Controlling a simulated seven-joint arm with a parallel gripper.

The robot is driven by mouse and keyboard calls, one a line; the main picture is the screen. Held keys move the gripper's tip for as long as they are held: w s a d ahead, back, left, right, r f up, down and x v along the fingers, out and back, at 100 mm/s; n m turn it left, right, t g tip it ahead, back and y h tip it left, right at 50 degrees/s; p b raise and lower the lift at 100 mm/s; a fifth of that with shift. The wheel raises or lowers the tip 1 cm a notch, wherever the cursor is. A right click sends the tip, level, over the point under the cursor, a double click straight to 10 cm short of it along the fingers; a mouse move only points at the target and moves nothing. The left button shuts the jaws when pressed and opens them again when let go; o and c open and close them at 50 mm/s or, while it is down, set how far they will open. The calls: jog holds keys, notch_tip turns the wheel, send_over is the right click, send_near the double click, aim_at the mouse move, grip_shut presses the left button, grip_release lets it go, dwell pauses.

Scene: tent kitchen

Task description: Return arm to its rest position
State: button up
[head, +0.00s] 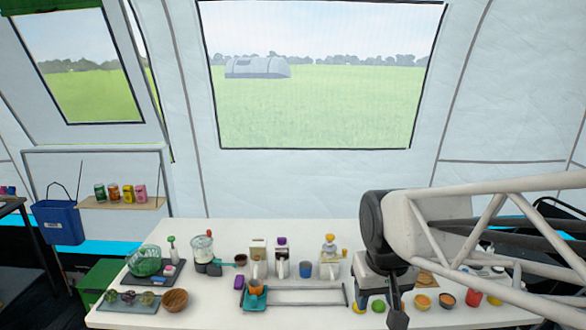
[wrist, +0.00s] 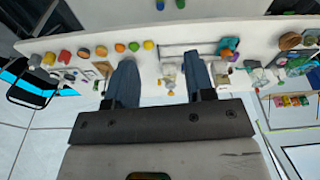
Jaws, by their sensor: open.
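My gripper (head: 397,308) hangs over the right half of the white table (head: 215,305) in the head view, with one dark finger pointing down. My arm reaches in from the right edge. In the wrist view the two blue-grey fingers of my gripper (wrist: 161,78) are spread apart with nothing held between them. The wrist view shows the table upside down. Part of the table's right side is hidden behind my arm in the head view.
A green bowl (head: 145,260), a wooden bowl (head: 175,300), a blender jar (head: 203,250) and a blue cup (head: 306,269) stand on the table. A blue bin (head: 58,222) hangs at left. Space above the table's left is clear.

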jog(key=s+d+m, duration=0.1)
jog(key=s+d, duration=0.2)
jog(key=s, duration=0.7)
jog(key=shift+s+d+t, duration=0.3)
jog(key=shift+c, duration=0.5)
dwell(0.7)
